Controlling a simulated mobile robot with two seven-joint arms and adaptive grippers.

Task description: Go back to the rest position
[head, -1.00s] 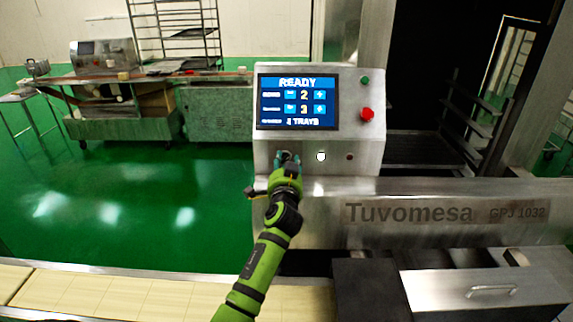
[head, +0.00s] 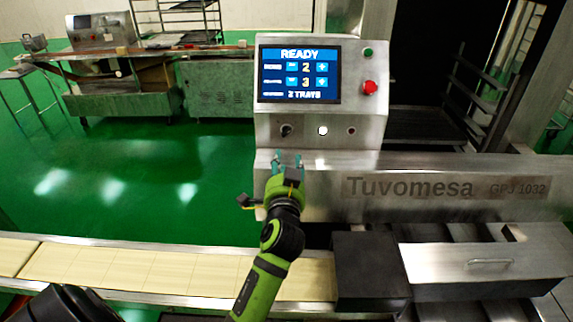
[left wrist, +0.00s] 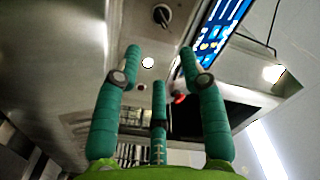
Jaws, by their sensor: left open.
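My left gripper (head: 287,162) is open and empty in the head view, in front of the steel machine (head: 225,0) body, below its control panel. The panel carries a lit screen (head: 299,74) reading READY with the numbers 2 and 3, and a dark knob (head: 286,130), which is uncovered and apart from the fingers. In the left wrist view the teal fingers (left wrist: 160,75) are spread with nothing between them, and the knob (left wrist: 162,15) shows beyond them at the top. My right gripper is not in view.
A red button (head: 369,88) and a green button (head: 368,52) sit right of the screen. A conveyor (head: 130,270) with pale slabs runs along the front left. A dark block (head: 370,265) and a steel drawer (head: 490,265) stand at the front right. Green floor is open at left.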

